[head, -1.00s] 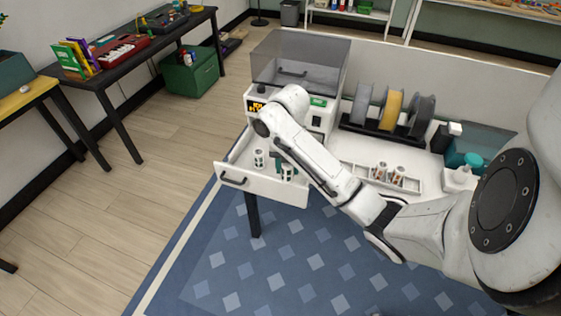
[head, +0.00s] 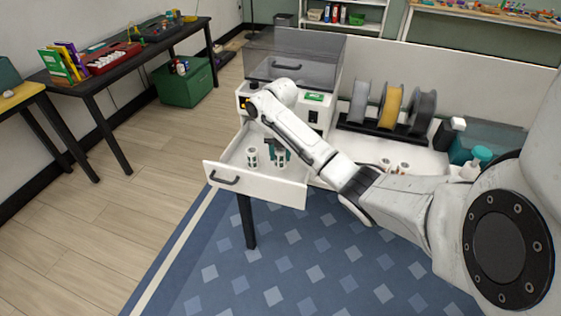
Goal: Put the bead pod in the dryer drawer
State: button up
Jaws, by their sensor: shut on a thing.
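The dryer drawer (head: 250,187) is pulled out of the white dryer (head: 318,101), its front panel with a dark handle facing me. My gripper (head: 275,152) points down inside the open drawer and is shut on a bead pod (head: 283,160), a small white cylinder with dark markings. The gripper partly hides this pod, and I cannot tell whether it touches the drawer floor. A similar pod (head: 252,158) stands upright in the drawer, just left of the held one.
A spool rack (head: 380,130) stands right of the dryer. Several more pods (head: 400,167) stand on the white table behind my arm, their tray mostly hidden. A pump bottle (head: 476,162) is at the right. The floor left of the drawer is clear.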

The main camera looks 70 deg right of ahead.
aim_at(281, 160)
jog(key=shift+d+f, duration=0.2)
jog(key=shift+f, duration=1.5)
jog(key=shift+f, duration=0.15)
jog(key=o, duration=1.1)
notch_tip(281, 160, up, 12)
jog(key=shift+r+p, duration=0.15)
jog(key=shift+p, duration=0.3)
